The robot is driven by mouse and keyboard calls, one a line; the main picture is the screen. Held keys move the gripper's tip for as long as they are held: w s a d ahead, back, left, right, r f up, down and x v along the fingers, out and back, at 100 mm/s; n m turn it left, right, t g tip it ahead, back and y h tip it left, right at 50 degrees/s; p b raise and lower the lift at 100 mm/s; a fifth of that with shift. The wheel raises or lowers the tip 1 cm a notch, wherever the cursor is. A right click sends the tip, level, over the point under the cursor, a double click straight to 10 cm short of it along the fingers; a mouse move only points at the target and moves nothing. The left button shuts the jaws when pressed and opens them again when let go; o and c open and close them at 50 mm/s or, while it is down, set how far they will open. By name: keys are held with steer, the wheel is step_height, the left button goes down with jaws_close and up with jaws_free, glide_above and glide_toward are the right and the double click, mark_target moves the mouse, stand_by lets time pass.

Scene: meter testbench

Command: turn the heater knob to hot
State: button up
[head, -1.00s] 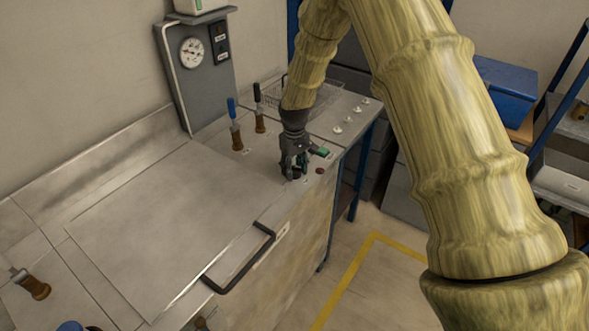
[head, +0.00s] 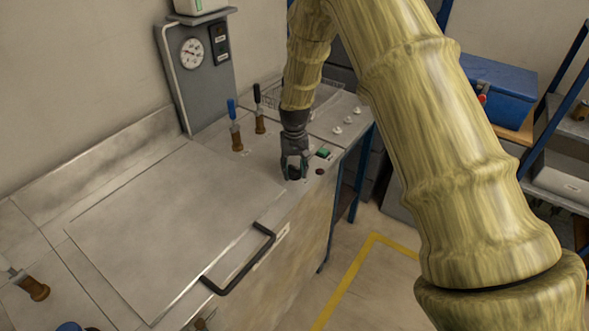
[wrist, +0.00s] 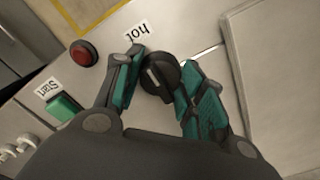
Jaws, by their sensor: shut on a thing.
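The heater knob (wrist: 158,77) is round and black with a pale pointer line, and sits between my gripper's two teal-padded fingers in the wrist view. A label reading "hot" (wrist: 138,31) lies on the bench top beside it. In the head view my gripper (head: 294,173) points down at the bench's front right part, with the dark knob (head: 294,172) between its fingertips. My gripper is shut on the knob. The pointer line runs obliquely, and I cannot tell exactly which mark it meets.
A red button (wrist: 83,53) and a green start button (wrist: 66,108) are close to the gripper. A black handle (head: 240,262) is on the lid's front edge. Valve levers (head: 235,125) and a gauge panel (head: 193,52) stand behind.

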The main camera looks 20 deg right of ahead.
mark_target(294, 167)
steer(key=shift+w+r, duration=0.1)
steer(key=o, duration=1.1)
steer(key=shift+c, duration=0.2)
step_height(294, 167, up, 12)
